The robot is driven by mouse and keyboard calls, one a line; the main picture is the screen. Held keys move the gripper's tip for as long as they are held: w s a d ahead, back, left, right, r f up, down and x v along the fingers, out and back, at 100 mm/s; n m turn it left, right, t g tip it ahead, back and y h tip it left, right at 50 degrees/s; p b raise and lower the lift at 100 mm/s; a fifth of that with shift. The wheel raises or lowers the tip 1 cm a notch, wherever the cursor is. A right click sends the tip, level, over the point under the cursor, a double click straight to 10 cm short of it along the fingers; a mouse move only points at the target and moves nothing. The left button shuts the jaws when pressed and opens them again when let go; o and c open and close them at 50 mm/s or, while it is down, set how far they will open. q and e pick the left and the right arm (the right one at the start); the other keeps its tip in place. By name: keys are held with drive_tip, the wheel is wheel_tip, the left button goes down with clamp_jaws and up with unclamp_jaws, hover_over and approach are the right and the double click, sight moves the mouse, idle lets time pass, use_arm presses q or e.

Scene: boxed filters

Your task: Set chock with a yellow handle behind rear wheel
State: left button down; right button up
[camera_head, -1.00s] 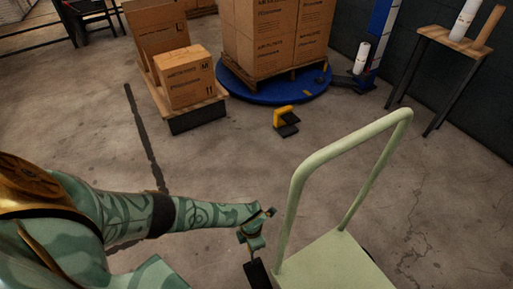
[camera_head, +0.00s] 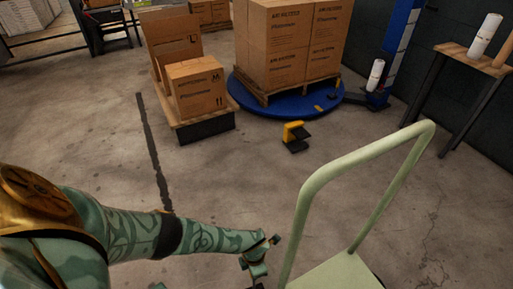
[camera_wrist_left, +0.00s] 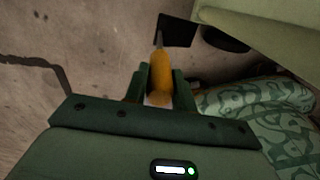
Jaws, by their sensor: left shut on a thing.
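My left gripper (camera_head: 258,266) is low beside the left upright of the pale green cart's (camera_head: 335,272) handle. In the left wrist view its fingers (camera_wrist_left: 160,84) are shut around the orange-yellow handle (camera_wrist_left: 161,72) of a chock. The chock's black block (camera_wrist_left: 176,30) is at the far end of the handle, apart from a dark wheel (camera_wrist_left: 226,38) under the cart's edge. In the head view the block is almost wholly cut off by the bottom edge. My right gripper is not in view.
A yellow and black object (camera_head: 294,136) stands on the floor ahead. Behind it, stacked cartons (camera_head: 292,42) stand on a blue turntable (camera_head: 262,102). A low wooden platform with cartons (camera_head: 196,90) is at its left. A bench (camera_head: 452,50) is at the right.

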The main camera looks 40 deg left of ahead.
use_arm(q)
wheel_tip(320, 180, down, 7)
drive_tip(key=b, duration=0.4)
drive_tip(key=shift+d+r, duration=0.25)
drive_tip(key=shift+d, duration=0.15)
drive_tip(key=shift+s+d, duration=0.2)
drive_tip(key=shift+d, duration=0.1)
drive_tip(key=shift+s+d+f+p, duration=0.1)
drive_tip(key=shift+s+d+p, duration=0.2)
drive_tip(key=shift+d, duration=0.5)
drive_tip(key=shift+s+d+r+p, duration=0.1)
drive_tip(key=shift+s+d, duration=0.3)
drive_tip(key=shift+d, duration=0.4)
drive_tip(key=shift+s+d+f+p, duration=0.15)
drive_tip(key=shift+s+d, duration=0.2)
drive_tip(key=shift+d, duration=0.45)
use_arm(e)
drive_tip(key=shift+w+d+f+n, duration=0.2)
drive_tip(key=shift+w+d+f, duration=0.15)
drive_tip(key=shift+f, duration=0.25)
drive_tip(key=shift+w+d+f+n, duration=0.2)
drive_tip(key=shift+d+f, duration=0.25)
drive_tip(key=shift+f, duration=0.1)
use_arm(q)
drive_tip(key=c, duration=1.1)
unclamp_jaws()
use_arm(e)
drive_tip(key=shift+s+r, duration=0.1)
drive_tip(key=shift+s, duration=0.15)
